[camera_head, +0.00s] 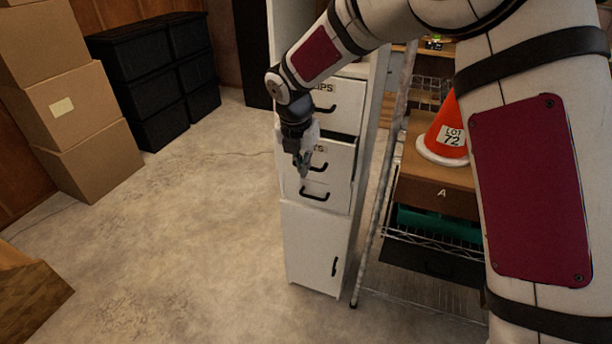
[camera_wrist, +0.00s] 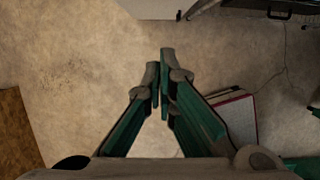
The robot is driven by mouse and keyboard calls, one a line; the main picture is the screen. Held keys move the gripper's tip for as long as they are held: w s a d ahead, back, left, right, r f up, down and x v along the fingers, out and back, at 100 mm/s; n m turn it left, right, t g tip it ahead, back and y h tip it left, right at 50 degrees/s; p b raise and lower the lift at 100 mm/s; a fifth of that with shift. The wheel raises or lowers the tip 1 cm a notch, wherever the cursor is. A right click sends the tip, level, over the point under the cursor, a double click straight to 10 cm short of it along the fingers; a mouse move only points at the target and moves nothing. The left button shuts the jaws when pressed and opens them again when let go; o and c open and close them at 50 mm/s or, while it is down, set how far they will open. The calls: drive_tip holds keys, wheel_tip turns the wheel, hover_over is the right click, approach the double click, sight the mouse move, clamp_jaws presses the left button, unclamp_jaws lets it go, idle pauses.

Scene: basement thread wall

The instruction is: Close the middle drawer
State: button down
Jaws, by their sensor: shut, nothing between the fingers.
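A tall white cabinet (camera_head: 315,240) stands at the centre of the head view, with drawers above a lower door. The middle drawer (camera_head: 342,160), with a partly hidden label, sits below the top drawer (camera_head: 340,102). A dark gap shows above its front, so it seems to stick out somewhat. My gripper (camera_head: 304,168) points down in front of the middle drawer and hides part of its front and label. Whether it touches the drawer I cannot tell. In the wrist view my gripper's fingers (camera_wrist: 162,78) are together with nothing between them, above the concrete floor.
Cardboard boxes (camera_head: 65,110) and black bins (camera_head: 150,75) stand at the left and back. A wire shelf with an orange cone (camera_head: 447,130) and a brown box (camera_head: 430,180) stands right of the cabinet. The floor left of the cabinet is clear.

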drive_tip(key=s+d+f+m+t+h, duration=0.1)
drive_tip(key=s+f+t+h, duration=0.2)
drive_tip(key=s+f+h, duration=0.3)
drive_tip(key=a+r+n+t+y+b, duration=0.1)
drive_tip(key=a+t+y+b, duration=0.1)
drive_tip(key=a+t, duration=0.55)
drive_tip(key=w+d+f+t, duration=0.1)
drive_tip(key=w+d, duration=0.5)
drive_tip(key=w, duration=0.6)
drive_tip(key=shift+f+b, duration=0.4)
drive_tip(key=shift+f, duration=0.35)
drive_tip(key=shift+w+t, duration=0.1)
drive_tip(key=shift+t, duration=0.15)
drive_tip(key=x, duration=0.2)
drive_tip(key=r+b+x, duration=0.1)
drive_tip(key=x, duration=0.2)
drive_tip(key=shift+w+d+b, duration=0.15)
drive_tip(key=shift+w+b, duration=0.1)
drive_tip(key=shift+b, duration=0.05)
